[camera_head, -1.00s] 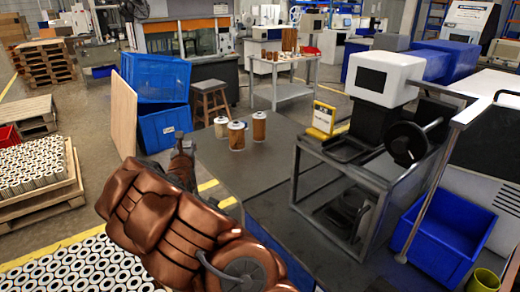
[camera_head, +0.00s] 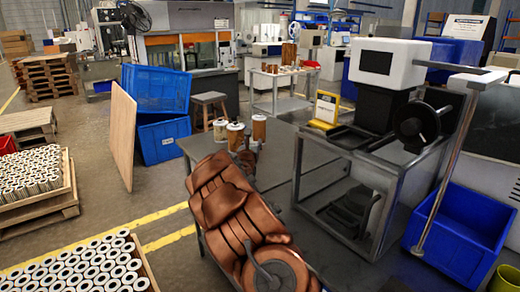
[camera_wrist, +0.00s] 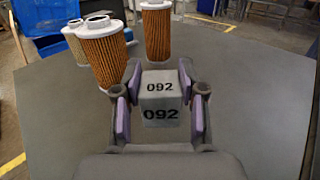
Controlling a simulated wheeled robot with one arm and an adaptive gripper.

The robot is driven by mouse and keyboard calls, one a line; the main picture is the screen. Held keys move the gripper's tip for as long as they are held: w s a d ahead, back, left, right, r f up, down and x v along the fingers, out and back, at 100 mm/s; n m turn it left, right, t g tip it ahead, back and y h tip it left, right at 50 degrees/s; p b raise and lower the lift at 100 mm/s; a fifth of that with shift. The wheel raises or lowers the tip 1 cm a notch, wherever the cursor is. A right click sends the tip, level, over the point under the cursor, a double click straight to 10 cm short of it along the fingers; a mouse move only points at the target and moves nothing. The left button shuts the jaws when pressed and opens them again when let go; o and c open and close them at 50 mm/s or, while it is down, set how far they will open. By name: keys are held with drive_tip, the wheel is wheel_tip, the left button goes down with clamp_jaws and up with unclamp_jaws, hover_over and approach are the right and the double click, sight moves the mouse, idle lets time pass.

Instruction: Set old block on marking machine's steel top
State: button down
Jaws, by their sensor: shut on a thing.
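My gripper (camera_wrist: 160,88) is shut on a grey block (camera_wrist: 160,112) printed "092" on its top and front faces. The purple finger pads press on its two sides. The block is over the dark table (camera_wrist: 55,110); I cannot tell whether it touches it. In the head view my copper-coloured arm hides the block and most of the gripper. The marking machine (camera_head: 388,62) has a white head with a dark screen, a black column and a black handwheel. Its steel top (camera_head: 392,170) lies to the right of my arm, with a black tray part on it.
Orange filter cartridges (camera_wrist: 157,32) (camera_wrist: 104,52) and a paler one stand just beyond the block. A yellow-framed sign (camera_head: 326,108) stands at the steel top's back left. A blue bin (camera_head: 462,232) is on the floor at right. A blue crate (camera_head: 163,138) stands left of the table.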

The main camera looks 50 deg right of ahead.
drive_tip(key=p, duration=0.4)
approach(260, 136)
drive_tip(key=w+d+r, duration=0.1)
drive_tip(key=d+r, duration=0.1)
drive_tip(key=w+d+r, duration=0.1)
drive_tip(key=d+r, duration=0.1)
drive_tip(key=shift+w+d, duration=0.1)
drive_tip(key=shift+w, duration=0.3)
drive_tip(key=shift+w+d+f, duration=0.15)
drive_tip(key=shift+w+d, duration=0.1)
drive_tip(key=shift+d, duration=0.5)
drive_tip(key=shift+f+p, duration=0.5)
drive_tip(key=shift+f, duration=1.2)
drive_tip(key=shift+f+b, duration=0.2)
drive_tip(key=shift+b, duration=0.15)
drive_tip(key=c, duration=0.7)
unclamp_jaws()
drive_tip(key=shift+o, duration=0.2)
